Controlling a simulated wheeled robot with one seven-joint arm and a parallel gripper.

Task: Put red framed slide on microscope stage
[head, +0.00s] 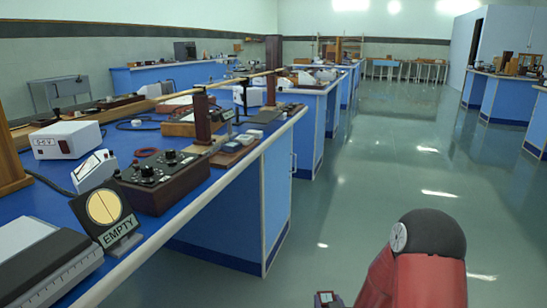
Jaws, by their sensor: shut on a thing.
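At the bottom edge, a small dark piece with red edging and a pale middle shows, cut off by the frame. It looks like the red framed slide (326,298) at the end of my gripper (325,303), of which only a sliver shows. My gripper is shut on it, out over the floor to the right of the near bench. I cannot make out a microscope or its stage among the instruments on the benches.
More benches stand behind and at right. The green floor (370,150) between them is clear.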

